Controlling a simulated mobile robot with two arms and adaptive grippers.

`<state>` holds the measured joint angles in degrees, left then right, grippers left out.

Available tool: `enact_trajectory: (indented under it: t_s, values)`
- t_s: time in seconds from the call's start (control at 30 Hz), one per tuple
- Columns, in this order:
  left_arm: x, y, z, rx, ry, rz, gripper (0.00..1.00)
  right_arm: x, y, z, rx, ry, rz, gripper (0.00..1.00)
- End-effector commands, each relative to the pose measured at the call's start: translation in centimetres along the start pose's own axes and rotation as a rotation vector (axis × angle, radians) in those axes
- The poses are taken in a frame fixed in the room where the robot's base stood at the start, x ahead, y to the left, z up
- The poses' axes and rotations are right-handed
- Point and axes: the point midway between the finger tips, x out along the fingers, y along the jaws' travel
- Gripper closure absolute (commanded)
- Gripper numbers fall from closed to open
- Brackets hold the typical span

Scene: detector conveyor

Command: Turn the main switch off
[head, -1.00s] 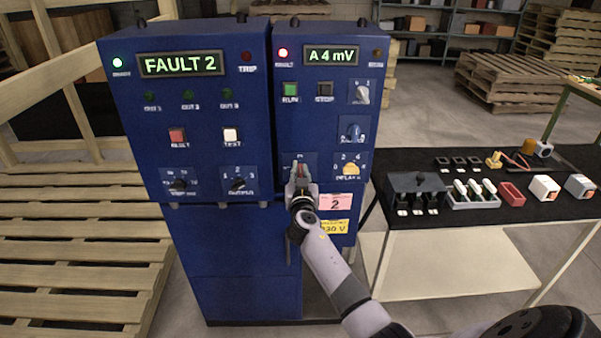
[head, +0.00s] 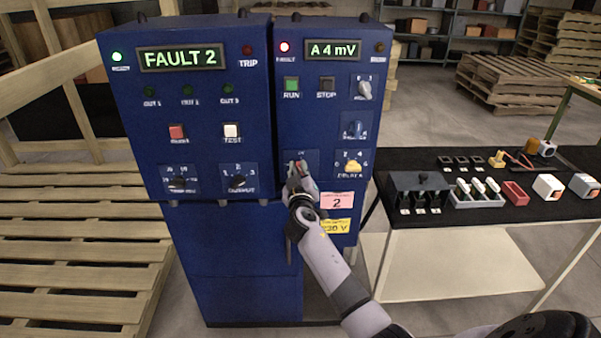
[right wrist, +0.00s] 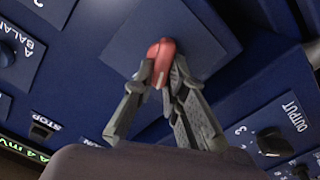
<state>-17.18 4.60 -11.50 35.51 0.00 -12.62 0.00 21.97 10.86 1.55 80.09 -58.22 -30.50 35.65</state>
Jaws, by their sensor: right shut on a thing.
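The main switch is a red knob (head: 299,166) on a dark square plate low on the right-hand blue cabinet. In the head view my right gripper (head: 296,175) covers much of it. The right wrist view shows the red knob (right wrist: 161,52) close up, with the two grey fingertips of my right gripper (right wrist: 160,78) closed on its sides. The knob looks tilted on its plate; its lettering is too small or hidden to read. My left gripper is in neither view.
The right-hand cabinet's display (head: 333,48) reads "A 4 mV" beside a lit red lamp (head: 284,47). A yellow knob (head: 354,167) sits just right of the switch. A black-topped table (head: 470,222) with small parts stands at the right.

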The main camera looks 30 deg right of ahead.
Motion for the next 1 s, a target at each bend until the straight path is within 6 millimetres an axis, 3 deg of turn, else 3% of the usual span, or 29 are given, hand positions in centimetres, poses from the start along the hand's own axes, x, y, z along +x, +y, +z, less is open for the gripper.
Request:
enact_trajectory:
  t_s: [1.0]
  values:
    - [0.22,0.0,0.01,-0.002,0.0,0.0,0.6,0.05,-0.82,0.43,-0.914,-0.001,0.002,1.0]
